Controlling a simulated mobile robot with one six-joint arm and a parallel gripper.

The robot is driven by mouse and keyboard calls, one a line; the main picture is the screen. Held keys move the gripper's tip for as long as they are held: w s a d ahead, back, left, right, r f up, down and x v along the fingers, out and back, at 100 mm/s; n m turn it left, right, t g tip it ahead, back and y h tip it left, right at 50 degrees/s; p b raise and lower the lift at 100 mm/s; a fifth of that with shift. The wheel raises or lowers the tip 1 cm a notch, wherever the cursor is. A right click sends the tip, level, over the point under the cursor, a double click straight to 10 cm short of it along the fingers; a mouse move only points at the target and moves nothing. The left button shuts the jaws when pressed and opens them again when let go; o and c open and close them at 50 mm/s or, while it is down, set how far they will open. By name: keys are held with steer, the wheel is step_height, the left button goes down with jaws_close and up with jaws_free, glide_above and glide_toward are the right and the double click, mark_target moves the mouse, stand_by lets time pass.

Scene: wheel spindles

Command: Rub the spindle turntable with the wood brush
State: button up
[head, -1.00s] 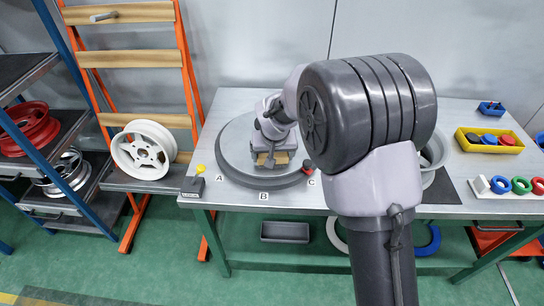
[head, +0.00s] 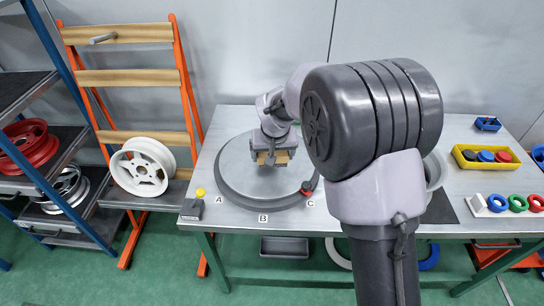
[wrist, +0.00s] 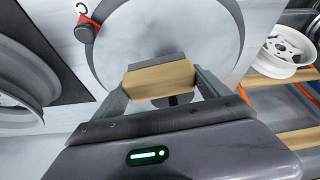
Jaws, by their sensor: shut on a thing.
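The spindle turntable (head: 236,178) is a round grey disc with a dark rim, lying on the left part of the metal table. It fills much of the wrist view (wrist: 210,40). My gripper (head: 272,157) is over the disc, pointing down. It is shut on the wood brush (wrist: 158,78), a tan block held crosswise between the two fingers. Tan parts of the brush also show in the head view (head: 283,157). A dark shape shows just under the brush in the wrist view. I cannot tell whether the brush touches the disc.
A red pointer (head: 307,187) sits at the rim by label C. A yellow tray (head: 486,158) and coloured rings (head: 517,203) lie at right. My arm hides the table's middle. A white wheel (head: 142,167) stands on the left rack.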

steer(key=shift+r+p, duration=0.7)
steer(key=shift+r, duration=0.55)
